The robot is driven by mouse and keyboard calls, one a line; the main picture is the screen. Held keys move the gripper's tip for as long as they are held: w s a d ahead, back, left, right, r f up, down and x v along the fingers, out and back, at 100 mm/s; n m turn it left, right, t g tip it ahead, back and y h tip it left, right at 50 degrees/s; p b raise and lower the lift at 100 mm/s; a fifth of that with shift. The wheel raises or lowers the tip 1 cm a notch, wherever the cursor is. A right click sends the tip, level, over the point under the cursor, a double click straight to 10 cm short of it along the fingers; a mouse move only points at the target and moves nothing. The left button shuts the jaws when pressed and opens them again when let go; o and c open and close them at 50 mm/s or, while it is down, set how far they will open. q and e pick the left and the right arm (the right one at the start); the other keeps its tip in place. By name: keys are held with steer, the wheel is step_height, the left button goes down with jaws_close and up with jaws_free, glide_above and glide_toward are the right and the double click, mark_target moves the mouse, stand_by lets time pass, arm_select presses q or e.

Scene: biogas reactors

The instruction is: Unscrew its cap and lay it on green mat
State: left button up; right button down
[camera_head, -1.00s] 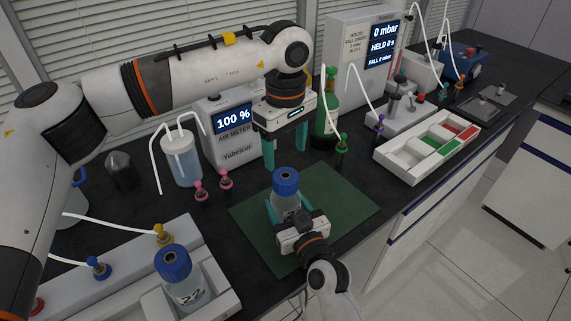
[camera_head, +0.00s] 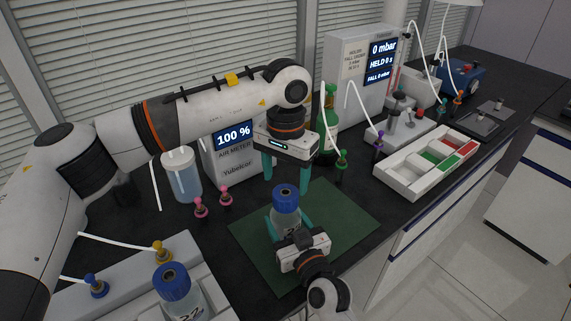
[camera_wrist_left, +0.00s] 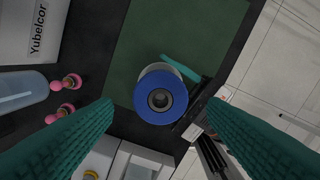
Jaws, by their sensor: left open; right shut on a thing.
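A clear bottle (camera_head: 283,222) with a blue cap (camera_head: 285,192) stands upright over the green mat (camera_head: 342,207). My right gripper (camera_head: 291,215) is shut around the bottle's body from the front. The cap is on the bottle. My left gripper (camera_head: 287,177) is open and empty above the cap, pointing down. In the left wrist view the blue cap (camera_wrist_left: 160,96) lies between and beyond my two open teal fingers (camera_wrist_left: 155,130), and the green mat (camera_wrist_left: 180,30) shows behind it. The bottle's base is partly hidden by my right gripper.
A second blue-capped bottle (camera_head: 178,290) stands in a white rack at the lower left. Pink connectors (camera_head: 201,208), an air meter (camera_head: 232,150) and a green bottle (camera_head: 327,125) stand behind the mat. A white tray (camera_head: 400,182) lies to the right. The mat's right part is clear.

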mark_target(285, 194)
arm_select(q)
steer(key=shift+f, duration=2.7)
